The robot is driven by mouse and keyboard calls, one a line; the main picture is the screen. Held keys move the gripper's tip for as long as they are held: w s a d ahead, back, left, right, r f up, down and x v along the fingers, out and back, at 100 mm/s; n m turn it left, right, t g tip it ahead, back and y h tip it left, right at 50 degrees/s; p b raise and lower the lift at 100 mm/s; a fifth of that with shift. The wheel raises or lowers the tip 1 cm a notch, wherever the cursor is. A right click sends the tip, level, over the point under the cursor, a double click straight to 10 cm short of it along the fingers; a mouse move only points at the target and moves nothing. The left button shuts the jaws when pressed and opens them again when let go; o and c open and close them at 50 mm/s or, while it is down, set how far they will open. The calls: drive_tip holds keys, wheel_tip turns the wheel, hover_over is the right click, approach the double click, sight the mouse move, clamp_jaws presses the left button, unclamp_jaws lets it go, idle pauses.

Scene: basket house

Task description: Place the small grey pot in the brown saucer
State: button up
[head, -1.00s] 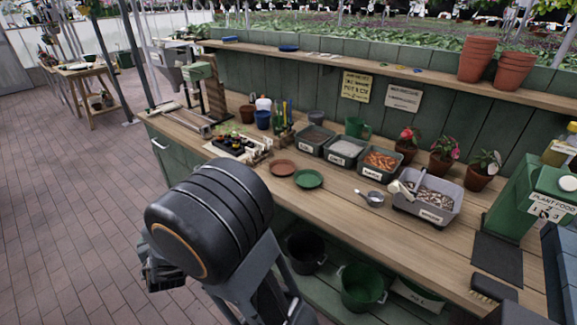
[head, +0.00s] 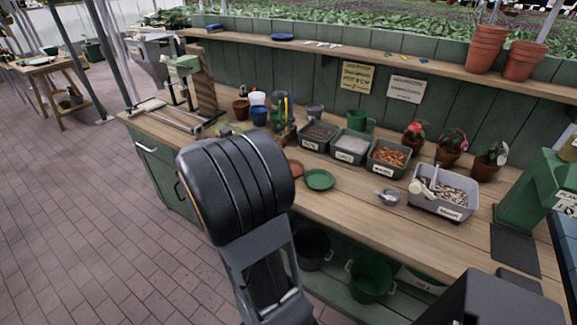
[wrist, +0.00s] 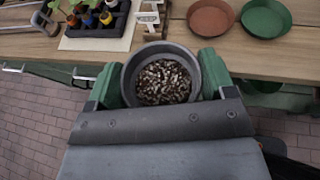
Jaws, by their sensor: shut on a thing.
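My gripper (wrist: 160,78) is shut on a small grey pot (wrist: 129,80), with a finger on either side of it. The pot looks upright and holds brown and pale chips. In the wrist view it is in front of the bench edge. The brown saucer (wrist: 211,18) lies empty on the bench, ahead and to the right of the pot, apart from it. In the head view the saucer (head: 295,168) is partly hidden by my arm. My gripper and the held pot are hidden there.
A green saucer (head: 319,180) lies just right of the brown one. A tray of seedlings (wrist: 92,20) is left of it on the bench. Grey bins (head: 351,147) stand behind the saucers. A metal scoop (head: 387,197) and a gravel tub (head: 443,192) are farther right.

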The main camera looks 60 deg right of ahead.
drive_tip(key=s+d+r+m+g, duration=0.3)
drive_tip(key=s+d+m+g, duration=0.35)
drive_tip(key=s+d, duration=0.4)
drive_tip(key=shift+g+y, duration=0.3)
drive_tip(key=shift+g, duration=0.15)
drive_tip(key=w+d+f+p, duration=0.1)
drive_tip(key=d+f, duration=0.2)
drive_tip(key=f, duration=0.1)
drive_tip(key=w+d+f+p, duration=0.1)
drive_tip(key=w+d+f, duration=0.1)
drive_tip(key=d+f, duration=0.2)
drive_tip(key=w+d+f+p, duration=0.1)
drive_tip(key=d+f, duration=0.2)
drive_tip(key=shift+w+d+f, duration=0.15)
drive_tip(key=shift+d+f, duration=0.25)
drive_tip(key=shift+f, duration=0.35)
drive_tip(key=shift+f, duration=0.1)
drive_tip(key=shift+f, duration=0.1)
drive_tip(key=o, duration=0.9)
